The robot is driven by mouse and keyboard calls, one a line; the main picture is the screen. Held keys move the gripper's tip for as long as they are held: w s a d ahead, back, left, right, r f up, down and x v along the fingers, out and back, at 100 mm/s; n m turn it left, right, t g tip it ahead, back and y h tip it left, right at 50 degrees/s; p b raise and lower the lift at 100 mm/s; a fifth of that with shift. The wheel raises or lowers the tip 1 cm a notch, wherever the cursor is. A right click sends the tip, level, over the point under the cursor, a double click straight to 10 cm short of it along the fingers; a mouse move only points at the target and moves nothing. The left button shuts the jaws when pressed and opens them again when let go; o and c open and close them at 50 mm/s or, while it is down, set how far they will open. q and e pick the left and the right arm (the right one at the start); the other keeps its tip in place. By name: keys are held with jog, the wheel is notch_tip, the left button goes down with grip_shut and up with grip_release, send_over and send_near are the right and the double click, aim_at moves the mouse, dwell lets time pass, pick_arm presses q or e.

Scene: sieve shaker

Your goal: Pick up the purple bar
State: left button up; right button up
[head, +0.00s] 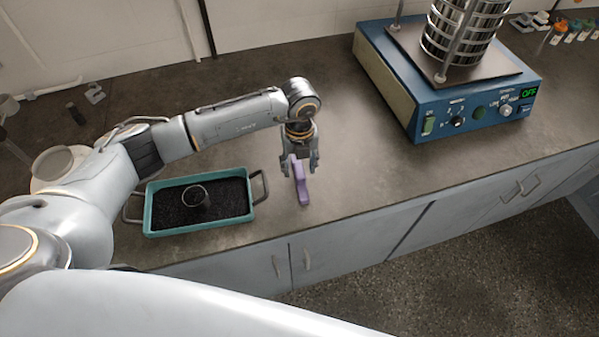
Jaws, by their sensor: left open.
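The purple bar (301,190) lies on the dark counter, right of the teal tray. My left gripper (302,168) points down over the far part of the bar. Its fingers are open, and one finger shows on either side of the bar. I cannot tell whether a finger touches it. The near end of the bar sticks out toward the counter's front edge. The far end is partly hidden by the gripper. My right gripper does not show.
A teal tray (152,211) with dark grains and a small ring (196,197) stands left of the bar. A blue sieve shaker (470,100) with a stack of sieves stands at the back right. The counter (365,170) between bar and shaker is clear.

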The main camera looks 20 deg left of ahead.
pick_arm(q)
jog(key=shift+f, duration=1.25)
grip_shut()
jog(key=shift+w+r, duration=0.1)
jog(key=shift+r, duration=0.1)
